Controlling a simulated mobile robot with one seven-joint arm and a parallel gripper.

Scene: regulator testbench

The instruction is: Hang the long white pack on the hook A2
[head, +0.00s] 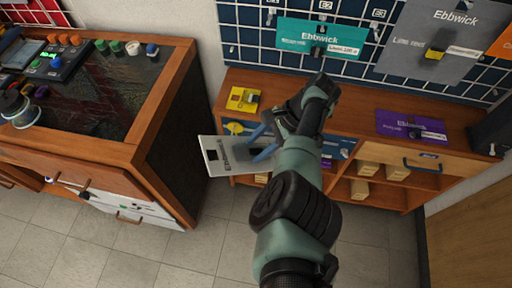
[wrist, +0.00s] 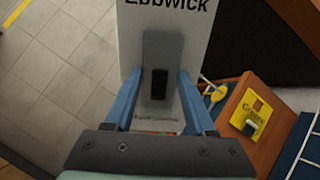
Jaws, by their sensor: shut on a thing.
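The long white pack (head: 215,160), marked Ebbwick, is in my gripper (head: 260,142), left of the shelf unit and above the floor. In the wrist view the pack (wrist: 204,45) lies between the two blue fingers of my gripper (wrist: 157,75), with a grey panel and a dark clip on its face. The pegboard (head: 243,40) is at the back, above the shelf unit. Small hooks with labels show along its top; the left hook (head: 270,18) is bare. The labels are too small to read surely, so I cannot tell which is A2.
A teal pack (head: 300,40) and a grey pack (head: 415,45) hang on the pegboard. A yellow pack (head: 243,99) and a purple pack (head: 395,124) lie on the shelf unit's top (head: 355,105). A wooden bench (head: 150,125) stands left.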

